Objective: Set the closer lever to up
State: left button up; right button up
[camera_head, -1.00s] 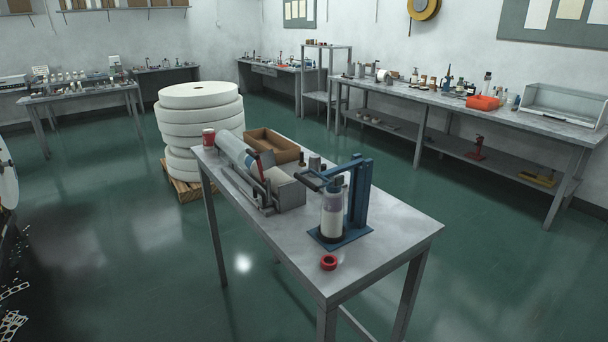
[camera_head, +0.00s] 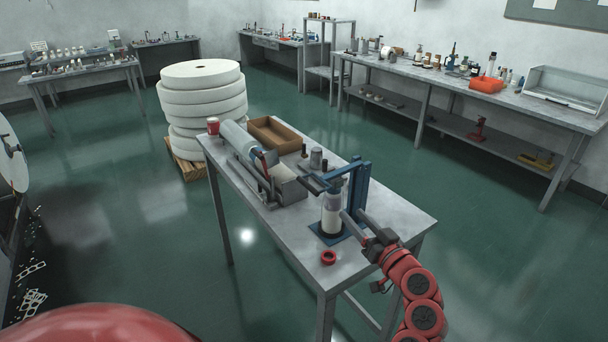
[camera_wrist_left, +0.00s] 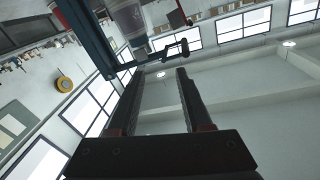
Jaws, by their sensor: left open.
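The closer (camera_head: 361,185) is a blue stand near the right end of the grey table. A dark lever-like arm (camera_head: 315,183) sticks out left from its upper part; I cannot tell for sure whether the lever is up or down. A clear jar with white contents (camera_head: 331,214) stands upright on its blue base. My left gripper (camera_head: 352,214) is open, its fingers just right of the jar and in front of the post. In the left wrist view the open fingers (camera_wrist_left: 162,72) have nothing between them; the blue post (camera_wrist_left: 88,38) and a dark bar with a knob (camera_wrist_left: 170,50) lie beyond the tips.
A red ring (camera_head: 328,257) lies at the front of the table (camera_head: 390,219). A grey machine with a roll (camera_head: 262,172), a wooden tray (camera_head: 272,130) and a red cup (camera_head: 213,126) stand further back. Stacked white rolls (camera_head: 201,100) are behind left.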

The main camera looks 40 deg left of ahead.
aim_at(307, 183)
pick_arm(q)
jog(key=a+n+p, duration=0.1)
jog(key=a+p, duration=0.1)
jog(key=a, duration=0.3)
jog(key=w+a+r+g+p, duration=0.1)
jog(key=a+p, duration=0.1)
jog(key=a, duration=0.3)
jog(key=w+a+r+n+g+p, duration=0.1)
jog(key=a+p, duration=0.2)
jog(key=a, duration=0.3)
jog(key=shift+w+n+y, duration=0.25)
jog(key=shift+n+y, duration=0.05)
jog(key=shift+y, duration=0.1)
jog(key=shift+w+a+f, duration=0.2)
jog(key=shift+w+a, duration=0.05)
jog(key=shift+a, duration=0.45)
grip_shut()
